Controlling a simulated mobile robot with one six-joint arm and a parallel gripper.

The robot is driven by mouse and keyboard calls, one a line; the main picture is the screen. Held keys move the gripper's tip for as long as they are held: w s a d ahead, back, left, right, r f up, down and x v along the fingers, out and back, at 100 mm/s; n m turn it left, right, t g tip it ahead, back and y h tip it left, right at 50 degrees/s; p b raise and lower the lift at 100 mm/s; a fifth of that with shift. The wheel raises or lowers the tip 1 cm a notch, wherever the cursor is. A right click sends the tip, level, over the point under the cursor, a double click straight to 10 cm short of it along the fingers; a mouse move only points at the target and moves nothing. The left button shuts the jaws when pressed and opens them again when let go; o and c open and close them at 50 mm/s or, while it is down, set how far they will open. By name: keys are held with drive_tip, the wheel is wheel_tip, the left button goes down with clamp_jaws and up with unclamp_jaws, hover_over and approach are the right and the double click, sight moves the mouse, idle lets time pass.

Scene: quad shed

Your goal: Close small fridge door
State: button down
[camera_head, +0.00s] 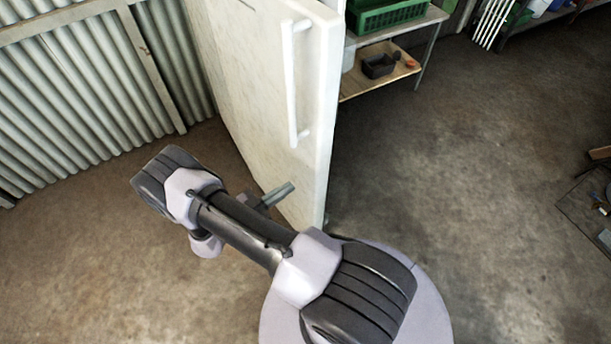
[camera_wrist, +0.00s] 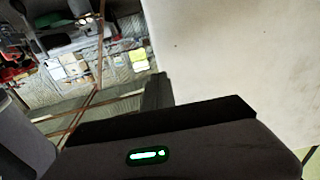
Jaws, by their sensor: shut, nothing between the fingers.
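The white fridge door (camera_head: 255,75) stands upright in the upper middle of the head view. Its long white handle (camera_head: 291,85) runs vertically near its right edge. How far the door is open is hard to tell. My gripper (camera_head: 281,193) is shut and empty, low beside the door's face and below the handle. Whether it touches the door cannot be told. In the wrist view, a pale plain surface (camera_wrist: 235,50), likely the door, fills the upper right. The dark gripper body (camera_wrist: 165,135) fills the bottom there. The fridge interior is not seen.
A shelf rack (camera_head: 385,75) with a green crate (camera_head: 390,14) and a dark box (camera_head: 378,66) stands behind the door, to the right. A corrugated metal wall (camera_head: 70,90) is at the left. Dark flat clutter (camera_head: 590,210) lies at the far right. The concrete floor between is clear.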

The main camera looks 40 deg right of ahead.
sight(315, 170)
drive_tip(key=d, duration=0.2)
drive_tip(key=d+b, duration=0.1)
drive_tip(key=d, duration=0.5)
drive_tip(key=shift+s+d, duration=0.15)
drive_tip(key=shift+s, duration=0.2)
